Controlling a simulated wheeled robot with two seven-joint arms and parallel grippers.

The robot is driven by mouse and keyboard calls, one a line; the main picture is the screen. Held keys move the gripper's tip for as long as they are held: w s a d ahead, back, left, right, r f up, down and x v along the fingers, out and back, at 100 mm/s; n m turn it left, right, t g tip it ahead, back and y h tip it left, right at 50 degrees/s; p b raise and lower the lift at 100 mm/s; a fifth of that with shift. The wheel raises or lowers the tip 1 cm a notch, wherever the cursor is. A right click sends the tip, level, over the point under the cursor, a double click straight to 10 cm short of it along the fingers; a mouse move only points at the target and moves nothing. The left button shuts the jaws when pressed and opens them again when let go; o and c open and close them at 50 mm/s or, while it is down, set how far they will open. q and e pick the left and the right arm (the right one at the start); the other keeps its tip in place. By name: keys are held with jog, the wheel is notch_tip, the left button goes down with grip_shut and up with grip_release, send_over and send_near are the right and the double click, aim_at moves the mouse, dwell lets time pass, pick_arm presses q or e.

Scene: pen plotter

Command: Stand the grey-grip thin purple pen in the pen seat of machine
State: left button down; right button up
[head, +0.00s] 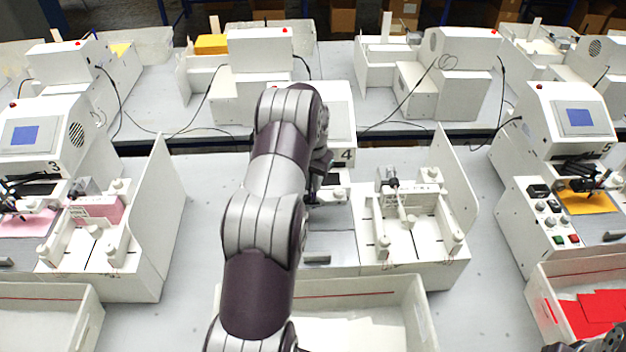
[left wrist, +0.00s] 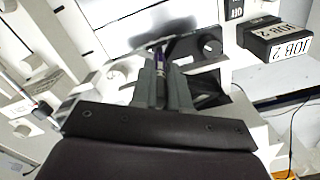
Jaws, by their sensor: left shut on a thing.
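In the left wrist view, my left gripper (left wrist: 160,88) is shut on a thin purple pen (left wrist: 160,60); only a short dark purple length with a greyish part shows between the fingers. In the head view, my left gripper (head: 318,185) is at the front of the white machine 4 (head: 340,125), over its plotting bed, largely hidden by my own arm. The pen seat is hidden or cannot be made out, so I cannot tell whether the pen touches it. A dark part at the lower right corner (head: 603,342) appears to belong to my right gripper; its fingers are not clear.
A white paper feeder (head: 410,225) with a tall side panel stands right of the arm. Machine 3 (head: 40,140) is at left, machine 5 (head: 565,125) at right. Open white bins stand in front, one holding red sheets (head: 595,310). In the wrist view, a JOB 2 button (left wrist: 275,42) is close by.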

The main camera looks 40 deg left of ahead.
pick_arm(q)
jog(key=shift+f+b, duration=0.85)
jog(key=shift+f, duration=0.55)
jog(key=c, duration=1)
grip_release()
jog(key=shift+c, duration=0.2)
jog(key=shift+r+b, duration=0.3)
notch_tip(320, 180, up, 4)
jog(key=shift+w+a+f+b, duration=0.1)
jog(key=shift+b, duration=0.75)
notch_tip(320, 180, up, 8)
jog(key=p, duration=0.7)
jog(key=shift+r+p, duration=0.25)
jog(key=shift+p, duration=0.1)
jog(key=shift+f, duration=0.1)
